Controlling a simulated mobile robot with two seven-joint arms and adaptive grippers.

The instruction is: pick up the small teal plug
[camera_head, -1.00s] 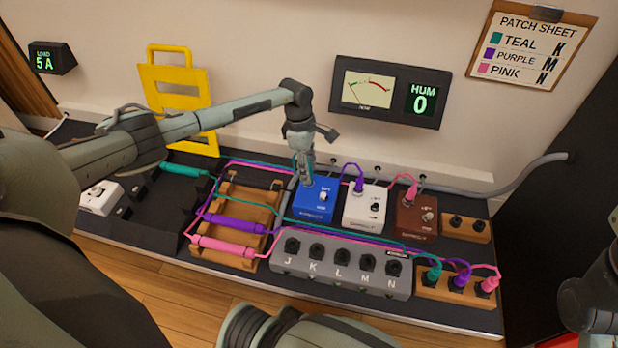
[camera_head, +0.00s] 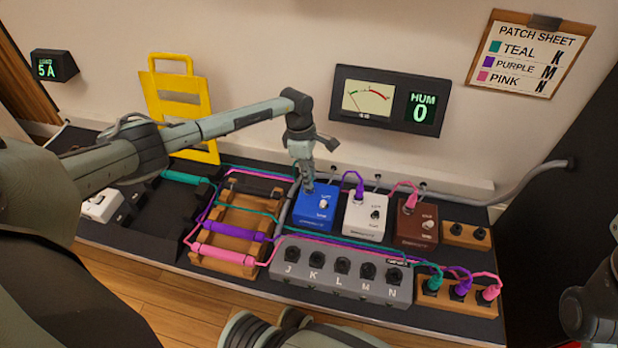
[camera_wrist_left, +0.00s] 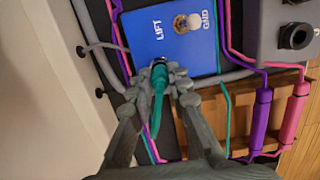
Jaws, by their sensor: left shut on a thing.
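The small teal plug (camera_wrist_left: 158,78) shows in the left wrist view between the fingertips of my left gripper (camera_wrist_left: 164,82). It is at the back edge of the blue pedal (camera_wrist_left: 168,42), with its teal cable running back between the fingers. The gripper is shut on the plug. I cannot tell whether the tip is inside the pedal's jack. In the head view my left gripper (camera_head: 308,184) points down behind the blue pedal (camera_head: 315,207) and hides the plug.
A white pedal (camera_head: 364,214) with a purple plug and a brown pedal (camera_head: 416,222) with a pink plug stand to the right. In front are a grey socket strip (camera_head: 340,285) and a wooden block (camera_head: 470,304) holding teal, purple and pink plugs. Cables cross a wooden rack (camera_head: 235,257).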

